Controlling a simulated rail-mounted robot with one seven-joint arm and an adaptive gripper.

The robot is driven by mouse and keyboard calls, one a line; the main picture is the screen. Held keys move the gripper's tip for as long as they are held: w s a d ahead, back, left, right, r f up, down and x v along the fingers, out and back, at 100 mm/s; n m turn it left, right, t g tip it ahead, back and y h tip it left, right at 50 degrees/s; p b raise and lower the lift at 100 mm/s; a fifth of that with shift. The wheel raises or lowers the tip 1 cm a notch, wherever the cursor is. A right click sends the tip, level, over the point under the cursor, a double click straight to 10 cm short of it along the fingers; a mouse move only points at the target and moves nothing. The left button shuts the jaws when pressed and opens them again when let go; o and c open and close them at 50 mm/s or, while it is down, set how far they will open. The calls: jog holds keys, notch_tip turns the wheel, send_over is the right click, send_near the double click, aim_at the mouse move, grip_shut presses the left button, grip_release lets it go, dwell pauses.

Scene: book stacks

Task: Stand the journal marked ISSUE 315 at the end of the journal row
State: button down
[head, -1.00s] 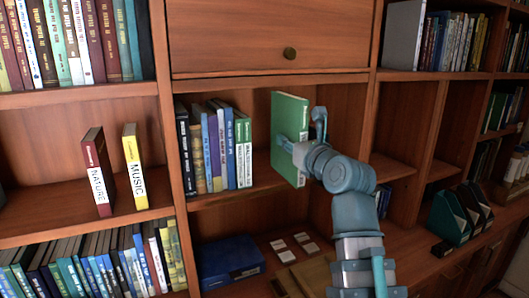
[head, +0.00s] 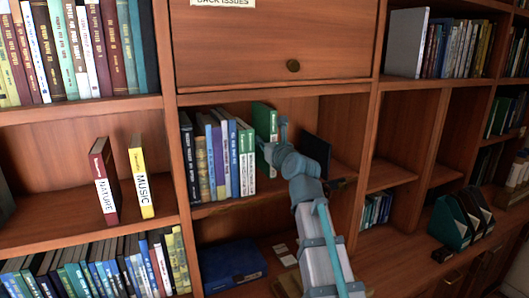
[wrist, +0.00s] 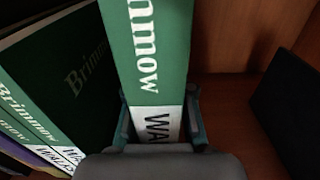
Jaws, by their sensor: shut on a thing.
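My gripper (head: 274,142) is shut on a green journal (head: 264,118) in the middle shelf bay. In the wrist view the gripper (wrist: 160,118) has a finger on each side of the journal's green spine (wrist: 160,50), which reads "nnow" above a white label starting "WA". No issue number is readable. The journal looks upright. The journal row (head: 218,155) stands to its left, with green-and-white spines at its right end. In the wrist view a dark green cover of the row (wrist: 75,75) faces the held journal across a narrow gap. Whether the journal touches the shelf is hidden.
A dark upright panel (head: 316,148) stands right of my gripper, also at the right edge of the wrist view (wrist: 288,115). Bare shelf lies between it and the held journal. A blue box (head: 232,262) sits below. A drawer front (head: 270,50) closes the space above.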

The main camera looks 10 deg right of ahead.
jog(key=shift+f+p, duration=0.35)
jog(key=shift+f, duration=1.35)
jog(key=shift+w+f, duration=0.2)
jog(key=shift+f, duration=0.2)
jog(key=shift+f, duration=0.15)
jog(key=c, duration=1)
grip_release()
jog(key=b+v, duration=0.1)
jog(key=v, duration=1.1)
jog(key=shift+b, duration=0.4)
